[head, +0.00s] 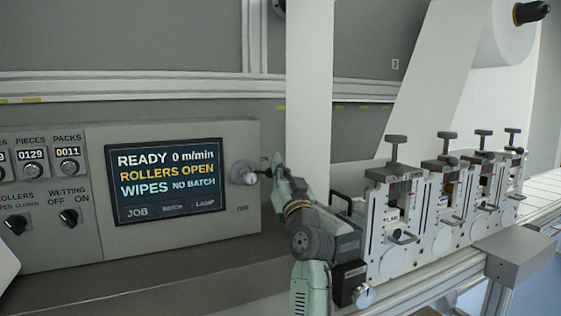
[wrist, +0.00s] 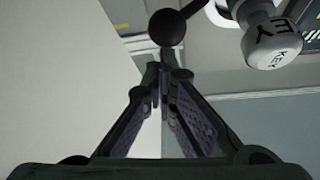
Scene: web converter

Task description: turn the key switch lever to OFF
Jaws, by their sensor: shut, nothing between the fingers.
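The key switch (head: 243,174) is a round grey knob at the right end of the console. Its short lever points to the right and ends in a black ball (head: 268,172). A small label below the switch appears to read OFF; another, at its upper right, is too small to read. In the wrist view the knob (wrist: 272,42) shows the word KEY, and the black ball (wrist: 167,28) sits just beyond my fingertips. My gripper (wrist: 160,78) is shut and empty. In the head view my gripper (head: 277,161) is beside the ball; whether they touch cannot be told.
The console screen (head: 167,180) reads READY, ROLLERS OPEN. Smaller switches (head: 68,217) and counters are at the left. A white web (head: 309,80) hangs behind my arm. Roller units (head: 388,215) with T-handles stand close to my arm on the right.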

